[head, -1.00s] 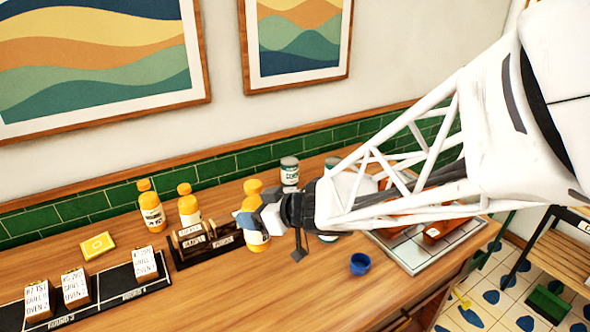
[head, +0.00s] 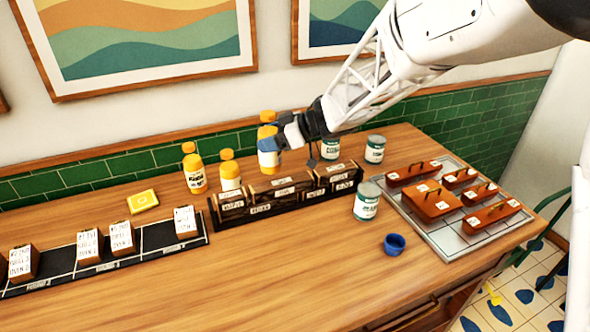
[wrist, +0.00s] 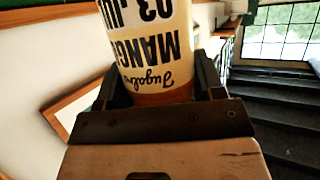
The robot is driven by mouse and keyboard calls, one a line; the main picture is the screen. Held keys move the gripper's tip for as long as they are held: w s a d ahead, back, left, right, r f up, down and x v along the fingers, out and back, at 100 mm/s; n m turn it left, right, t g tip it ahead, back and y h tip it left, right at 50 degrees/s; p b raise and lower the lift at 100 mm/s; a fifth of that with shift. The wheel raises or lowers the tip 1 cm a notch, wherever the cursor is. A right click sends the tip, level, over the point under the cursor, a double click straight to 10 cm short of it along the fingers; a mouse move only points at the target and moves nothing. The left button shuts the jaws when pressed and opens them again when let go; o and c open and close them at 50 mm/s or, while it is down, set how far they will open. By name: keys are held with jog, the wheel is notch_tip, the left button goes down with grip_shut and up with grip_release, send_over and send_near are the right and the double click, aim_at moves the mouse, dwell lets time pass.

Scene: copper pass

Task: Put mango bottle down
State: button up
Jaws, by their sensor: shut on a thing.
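My gripper (head: 272,138) is shut on the mango bottle (head: 268,159), a yellow-orange bottle with an orange cap and pale label. It is upright in the head view, behind the dark rack, with the blue fingers around its upper part. Whether its base touches the table is hard to tell. In the wrist view the mango bottle (wrist: 152,50) sits between the jaws, its label lettering upside down. Two similar orange-capped bottles, one at the left (head: 194,170) and one nearer (head: 229,172), stand to its left on the wooden table (head: 240,270).
The dark rack (head: 290,207) with labelled blocks lies in front of the bottle. Several white-and-green cans stand right, one by the rack's end (head: 366,203). A blue cup (head: 395,244), a tray of brown boxes (head: 445,243) and a yellow pad (head: 143,201) are around. The front table is clear.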

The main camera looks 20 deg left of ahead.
jog(key=w+a+f+n+g+h, duration=0.2)
jog(key=w+a+f+n+g, duration=0.1)
jog(key=w, duration=0.4)
jog(key=shift+a+f+n+g, duration=0.3)
jog(key=shift+a+g, duration=0.1)
jog(key=shift+a, duration=0.4)
jog(key=shift+w, duration=0.1)
jog(key=shift+f, duration=2.45)
jog(key=shift+f, duration=2.5)
jog(key=shift+f, duration=0.15)
